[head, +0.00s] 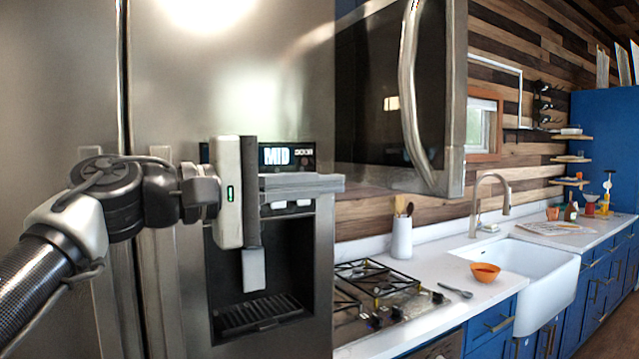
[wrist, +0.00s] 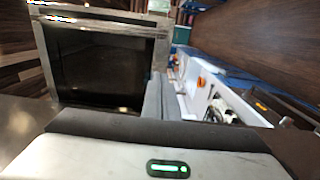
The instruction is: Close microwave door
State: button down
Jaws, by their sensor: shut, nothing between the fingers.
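The microwave door (head: 370,100) stands open at the upper middle of the head view, swung out from the wall above the stove. Its dark glass and outer face show, with a curved steel handle (head: 411,90) near its free right edge. The microwave's inside is hidden behind it. In the wrist view the door (wrist: 100,70) is a dark panel in a steel frame at upper left. My gripper (head: 338,183) is shut and empty, in front of the fridge dispenser. Its fingers point right, at about the height of the door's lower edge. Its fingers (wrist: 154,98) also show in the wrist view; contact with the door cannot be told.
The steel fridge (head: 230,70) with its dispenser (head: 265,265) stands close behind my arm. A gas stove (head: 375,290) lies below the door. On the counter are a utensil crock (head: 401,237), an orange bowl (head: 485,273) and a sink (head: 535,265).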

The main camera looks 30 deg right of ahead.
aim_at(400, 179)
jog(key=d, duration=1)
jog(key=shift+w+d, duration=0.25)
jog(key=shift+d, duration=0.1)
jog(key=shift+d, duration=0.1)
